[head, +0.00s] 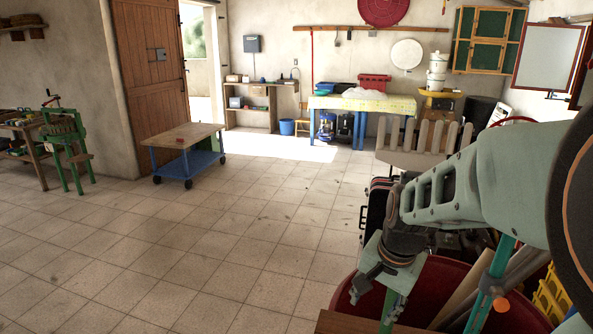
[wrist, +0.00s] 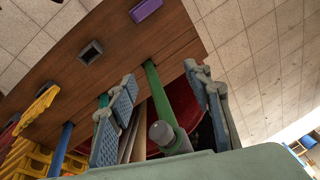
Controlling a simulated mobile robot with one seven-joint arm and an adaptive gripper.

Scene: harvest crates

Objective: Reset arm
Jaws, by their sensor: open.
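My arm (head: 460,190) reaches in from the right edge of the head view, bent, and ends in my gripper (head: 372,280), which hangs pointing down beside a red tub. In the wrist view my gripper (wrist: 162,98) has its two grey padded fingers wide apart. A green pole (wrist: 160,98) shows in the gap between them, with a grey rounded end (wrist: 162,133) close to the camera. The pads do not appear to touch the pole. I see nothing held.
The red tub (head: 440,278) holds several long handles. A brown wooden surface (wrist: 110,50) bears a purple block (wrist: 146,9) and a small grey block (wrist: 90,52). Yellow crates (wrist: 28,150) stand at left. A wheeled cart (head: 187,136) stands farther off; the tiled floor between is clear.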

